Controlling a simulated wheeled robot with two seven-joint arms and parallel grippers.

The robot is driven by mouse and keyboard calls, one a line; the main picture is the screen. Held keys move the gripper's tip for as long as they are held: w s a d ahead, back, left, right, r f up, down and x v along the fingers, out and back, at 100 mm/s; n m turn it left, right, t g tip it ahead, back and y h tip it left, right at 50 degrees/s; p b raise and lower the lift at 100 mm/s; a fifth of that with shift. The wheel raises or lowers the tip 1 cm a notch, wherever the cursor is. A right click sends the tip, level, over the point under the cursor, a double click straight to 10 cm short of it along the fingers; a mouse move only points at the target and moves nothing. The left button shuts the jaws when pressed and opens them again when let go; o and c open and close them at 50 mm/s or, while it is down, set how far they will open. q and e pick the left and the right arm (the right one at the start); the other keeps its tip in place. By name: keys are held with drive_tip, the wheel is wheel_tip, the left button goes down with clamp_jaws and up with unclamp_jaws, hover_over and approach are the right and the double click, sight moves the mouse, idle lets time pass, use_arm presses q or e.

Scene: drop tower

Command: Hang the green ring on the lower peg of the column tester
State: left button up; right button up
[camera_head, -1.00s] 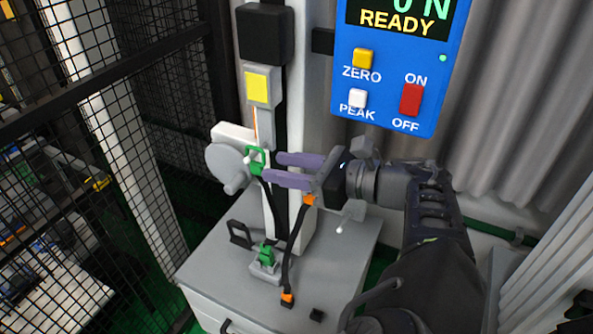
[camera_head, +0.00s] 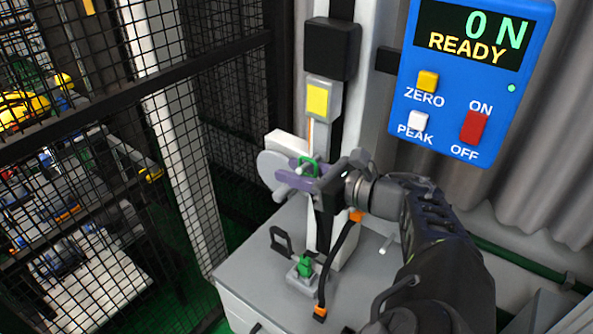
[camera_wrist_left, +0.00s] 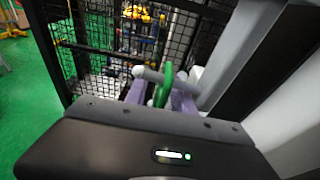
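The green ring (camera_head: 308,166) is up at the grey disc (camera_head: 274,172) on the white column, by a short light peg (camera_head: 283,192). In the left wrist view the ring (camera_wrist_left: 163,87) stands edge-on beside a pale rod (camera_wrist_left: 160,76); whether the rod passes through it is unclear. My left gripper (camera_head: 305,180) has purple fingers on either side of the ring. They look apart, with the ring in the gap. A second green piece (camera_head: 305,266) sits in a small grey holder on the base below. My right gripper is not in view.
The grey base top (camera_head: 250,272) carries a black bracket (camera_head: 281,241) and a black cable with orange ends (camera_head: 338,262). A blue panel (camera_head: 470,80) reading 0 N READY is at upper right. A black mesh fence (camera_head: 230,110) stands at left.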

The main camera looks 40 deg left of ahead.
use_arm(q)
clamp_jaws()
drive_tip(key=shift+c, duration=2.4)
unclamp_jaws()
drive_tip(key=shift+c, duration=0.3)
drive_tip(key=shift+r+p, duration=0.15)
drive_tip(key=shift+p, duration=0.15)
drive_tip(key=shift+r+p, duration=0.15)
drive_tip(key=shift+p, duration=0.2)
